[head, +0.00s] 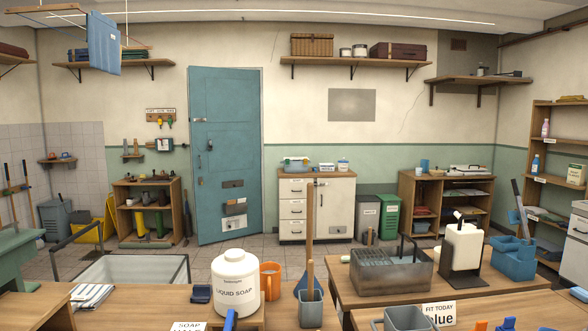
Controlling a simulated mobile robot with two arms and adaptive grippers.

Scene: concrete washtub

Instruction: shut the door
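The door (225,180) is a tall teal panel in the back wall, left of the middle in the head view. Its lower left corner reaches forward over the tiled floor and its bottom edge slants back to the right, so it looks slightly ajar, with the hinge side apparently on the right. Any gap behind the left edge is hidden. Neither of my grippers shows in the view.
Work tables with a liquid soap jug (235,284), an orange mug (270,281) and a grey basin (391,271) fill the foreground. A low shelf (147,211) stands left of the door, a white cabinet (317,207) right of it. Some tiled floor (205,262) before the door is clear.

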